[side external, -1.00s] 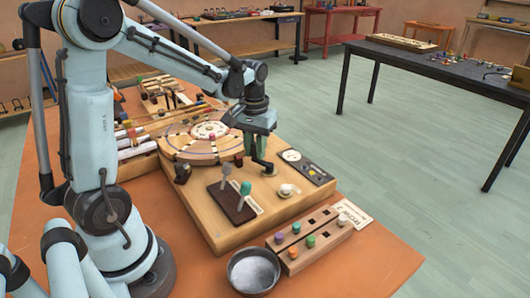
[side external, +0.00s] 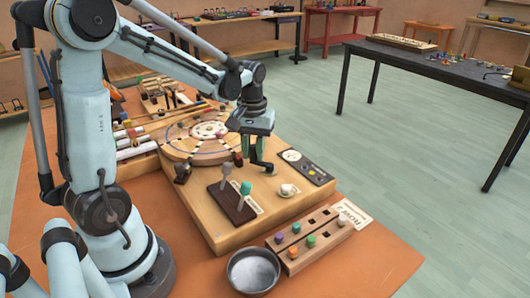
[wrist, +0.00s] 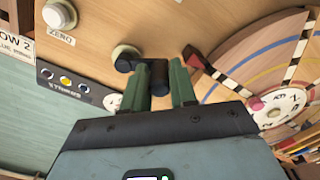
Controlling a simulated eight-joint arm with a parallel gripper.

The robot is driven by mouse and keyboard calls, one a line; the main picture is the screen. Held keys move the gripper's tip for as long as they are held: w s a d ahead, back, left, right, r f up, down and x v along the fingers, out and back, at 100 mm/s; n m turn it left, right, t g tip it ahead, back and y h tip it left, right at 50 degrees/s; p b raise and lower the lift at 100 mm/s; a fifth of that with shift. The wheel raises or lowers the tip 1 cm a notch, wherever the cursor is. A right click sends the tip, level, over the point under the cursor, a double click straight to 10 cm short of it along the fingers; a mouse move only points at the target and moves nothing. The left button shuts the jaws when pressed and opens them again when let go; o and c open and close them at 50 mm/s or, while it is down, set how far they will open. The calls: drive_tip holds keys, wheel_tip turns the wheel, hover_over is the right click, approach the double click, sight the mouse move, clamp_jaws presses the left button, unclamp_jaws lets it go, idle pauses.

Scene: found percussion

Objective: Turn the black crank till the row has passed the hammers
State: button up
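My gripper (side external: 258,146) is at the far right part of the wooden board, with its green fingers pointing down at the black crank (side external: 263,164). In the wrist view the fingers (wrist: 163,84) stand on both sides of the crank's upright handle, closed on it. The crank arm (wrist: 127,64) runs left from the handle to its round pivot. The round wooden disc (side external: 187,152) has coloured rings, black-and-white radial strips and a white numbered centre (wrist: 284,104) with a pink knob. A dark red pointed piece (wrist: 194,58) is at the disc's edge. I cannot clearly make out the hammers.
Two levers (side external: 245,187) stand on a brown plate in front of the disc. A white button (side external: 287,190) and a dark dial panel (side external: 305,167) are to the right. A peg block (side external: 315,240), a "ROW 2" card (side external: 351,213) and a metal bowl (side external: 254,270) are in front.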

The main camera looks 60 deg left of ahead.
sight(253, 146)
drive_tip(key=o, duration=0.4)
drive_tip(key=shift+c, duration=0.2)
wheel_tip(253, 146, up, 12)
idle(0.5)
idle(0.5)
